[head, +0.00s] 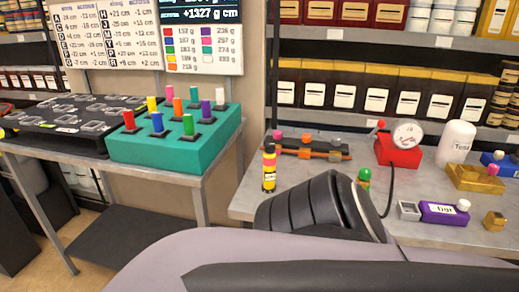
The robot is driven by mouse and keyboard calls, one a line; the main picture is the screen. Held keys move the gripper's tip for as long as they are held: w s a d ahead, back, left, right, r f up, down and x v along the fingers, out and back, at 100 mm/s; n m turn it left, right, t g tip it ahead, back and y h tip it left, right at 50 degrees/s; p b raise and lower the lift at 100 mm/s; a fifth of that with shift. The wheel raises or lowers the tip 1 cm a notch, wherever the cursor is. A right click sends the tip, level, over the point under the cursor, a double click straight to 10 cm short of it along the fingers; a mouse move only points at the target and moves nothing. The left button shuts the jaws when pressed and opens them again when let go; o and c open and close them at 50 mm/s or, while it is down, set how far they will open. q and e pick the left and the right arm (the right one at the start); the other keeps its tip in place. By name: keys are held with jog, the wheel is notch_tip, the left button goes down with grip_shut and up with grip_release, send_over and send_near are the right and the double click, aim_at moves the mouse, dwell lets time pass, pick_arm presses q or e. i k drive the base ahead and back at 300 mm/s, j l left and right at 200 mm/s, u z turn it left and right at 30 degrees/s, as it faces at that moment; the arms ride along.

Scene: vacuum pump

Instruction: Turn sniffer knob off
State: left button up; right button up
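I cannot tell for sure which device is the sniffer. Candidates for its knob stand on the right table. A purple device (440,212) with a white label has a white knob (463,205) at its right end. A gold device (474,179) carries a pink knob (492,170). A red device (398,152) has a round white gauge (408,134) and a small red knob on top. No knob's setting can be read. Neither gripper shows; a large dark ribbed part and a mauve link, likely my arm, cover the table's front.
A yellow-black bottle (269,168), a green-topped item (364,178), a black rack (307,147) and a white bottle (456,143) stand on the right table. A teal block (160,153) with coloured pegs sits on the left table. Shelves with boxes line the back.

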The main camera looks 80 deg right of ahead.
aim_at(269, 148)
jog(key=z, duration=2.6)
